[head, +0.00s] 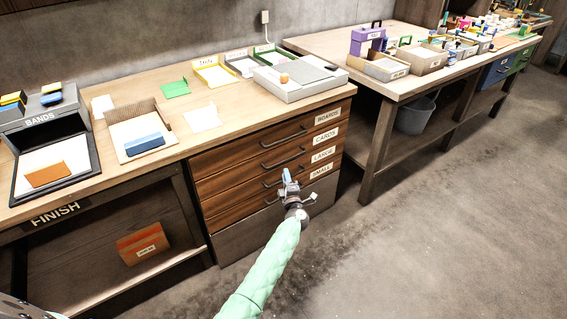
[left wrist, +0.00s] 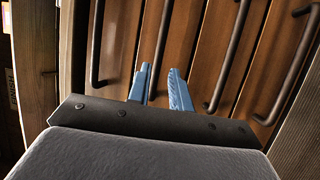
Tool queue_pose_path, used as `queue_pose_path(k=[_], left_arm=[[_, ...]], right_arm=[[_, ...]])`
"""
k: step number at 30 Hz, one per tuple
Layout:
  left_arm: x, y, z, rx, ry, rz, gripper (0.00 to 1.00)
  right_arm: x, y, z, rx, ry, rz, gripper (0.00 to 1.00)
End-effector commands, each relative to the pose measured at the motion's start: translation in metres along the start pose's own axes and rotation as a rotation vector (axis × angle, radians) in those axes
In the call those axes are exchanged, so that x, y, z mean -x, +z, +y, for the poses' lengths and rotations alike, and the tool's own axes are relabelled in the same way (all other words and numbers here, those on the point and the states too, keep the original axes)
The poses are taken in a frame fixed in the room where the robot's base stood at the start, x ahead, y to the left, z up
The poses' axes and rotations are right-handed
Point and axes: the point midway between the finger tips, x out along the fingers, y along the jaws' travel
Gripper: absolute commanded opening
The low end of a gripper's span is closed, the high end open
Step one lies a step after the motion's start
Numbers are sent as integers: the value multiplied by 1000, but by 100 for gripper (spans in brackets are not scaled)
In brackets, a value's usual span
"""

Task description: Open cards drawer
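The cards drawer (head: 240,175) is the second from the top in the wooden drawer unit, marked CARDS at its right end. It looks shut, its front flush with the others. Its dark bar handle (head: 283,158) shows just above my left gripper (head: 287,176). In the left wrist view the blue fingers of my left gripper (left wrist: 159,80) are apart, with a gap between them. A dark handle (left wrist: 161,40), second from the left there, runs in line with that gap. I cannot tell if the fingers touch it. My right gripper is not in view.
The boards drawer (head: 235,154) is above and two more drawers are below, each with a handle; all look shut. The worktop (head: 150,88) above carries trays and a grey box (head: 300,78). The floor (head: 420,240) in front and to the right is clear.

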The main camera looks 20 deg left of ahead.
Motion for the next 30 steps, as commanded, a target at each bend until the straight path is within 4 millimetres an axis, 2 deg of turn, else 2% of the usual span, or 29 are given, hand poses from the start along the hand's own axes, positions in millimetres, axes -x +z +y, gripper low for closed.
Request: queue_pose_path(k=[5,18,24,30], left_arm=[[-10,-2,1,12,5,12,21],[-67,-2,2,12,4,10,21],[-77,-2,1,11,4,9,21],[-78,-2,1,12,4,9,21]], right_arm=[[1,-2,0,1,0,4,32],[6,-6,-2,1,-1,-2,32],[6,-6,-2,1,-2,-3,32],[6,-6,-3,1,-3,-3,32]])
